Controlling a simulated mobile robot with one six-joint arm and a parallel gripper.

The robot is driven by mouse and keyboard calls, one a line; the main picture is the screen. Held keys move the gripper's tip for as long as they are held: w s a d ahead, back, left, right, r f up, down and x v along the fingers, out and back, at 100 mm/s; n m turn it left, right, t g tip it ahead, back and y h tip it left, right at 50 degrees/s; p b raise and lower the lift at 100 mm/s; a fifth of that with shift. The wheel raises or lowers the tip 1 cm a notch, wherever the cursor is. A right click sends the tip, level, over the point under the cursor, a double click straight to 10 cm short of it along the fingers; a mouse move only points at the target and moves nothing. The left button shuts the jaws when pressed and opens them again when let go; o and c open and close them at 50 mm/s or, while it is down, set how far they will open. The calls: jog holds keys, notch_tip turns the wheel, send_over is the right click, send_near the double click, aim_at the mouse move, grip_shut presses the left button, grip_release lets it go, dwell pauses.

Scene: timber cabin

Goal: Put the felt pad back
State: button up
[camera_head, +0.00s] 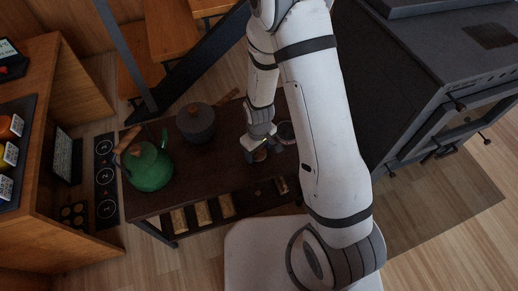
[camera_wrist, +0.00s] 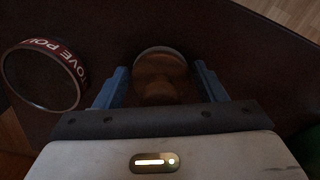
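A brown wooden knob with a pale grey round edge behind it, likely the felt pad (camera_wrist: 160,78), is between the fingers in the wrist view. It shows small in the head view (camera_head: 260,155), partly hidden by my gripper. My gripper (camera_wrist: 161,70) points down at the dark bench (camera_head: 225,160), its blue fingers open on either side of the knob. A narrow dark gap shows on each side, so it does not look gripped. A round tin with a red "STOVE POLISH" band (camera_wrist: 45,75) stands left of the fingers; in the head view it is beside my wrist (camera_head: 286,132).
A green kettle (camera_head: 149,168) and a dark lidded pot (camera_head: 196,123) stand on the bench's left half. Several wooden blocks (camera_head: 202,213) are on the shelf below. A black stove (camera_head: 410,80) is at right. The bench front middle is clear.

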jog(key=shift+o, duration=1.4)
jog(key=shift+r, duration=0.1)
notch_tip(320, 180, up, 12)
jog(key=p, duration=0.3)
jog(key=shift+r, duration=0.2)
jog(key=s+d+r+m+t, duration=0.1)
jog(key=s+d+r+m, duration=0.2)
jog(key=r, duration=0.7)
jog(key=s+d+r+m, duration=0.4)
jog(key=s+d+r, duration=0.4)
jog(key=d+r, duration=0.1)
jog(key=shift+s+r+m+t, duration=0.3)
jog(key=shift+r+t, duration=0.1)
jog(key=shift+r, duration=0.45)
jog(key=shift+d, duration=0.1)
